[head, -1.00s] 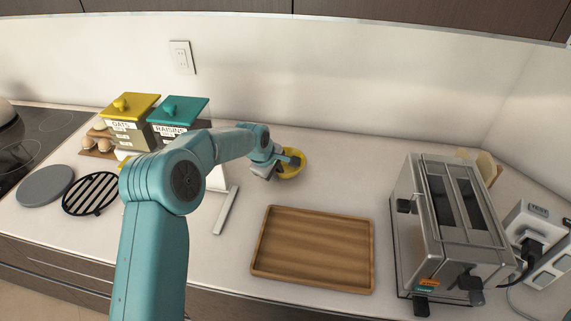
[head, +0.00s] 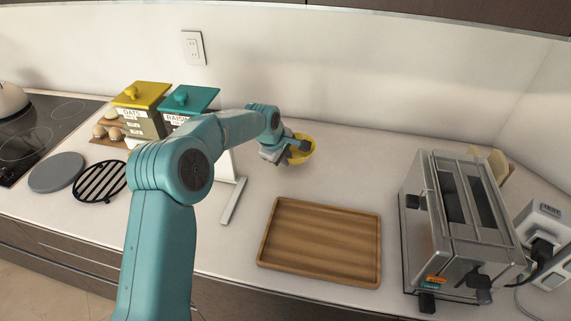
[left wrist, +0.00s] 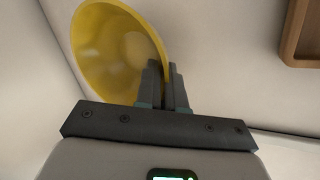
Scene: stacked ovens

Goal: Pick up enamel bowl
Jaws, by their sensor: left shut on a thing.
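The enamel bowl (head: 304,151) is yellow and sits toward the back of the counter in the head view, behind the wooden tray. My left gripper (head: 290,150) reaches it from the left and is shut on its rim. In the left wrist view the bowl (left wrist: 112,50) looks tilted, with its inside showing, and its right edge is between the two fingers (left wrist: 168,82). I cannot tell whether the bowl is clear of the counter. My right gripper is not in view.
An empty wooden tray (head: 320,243) lies in front of the bowl. A steel toaster (head: 465,220) stands at the right. Oats (head: 140,110) and raisins (head: 188,103) canisters stand at the back left. A black grate (head: 100,181) and grey disc (head: 57,172) lie left.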

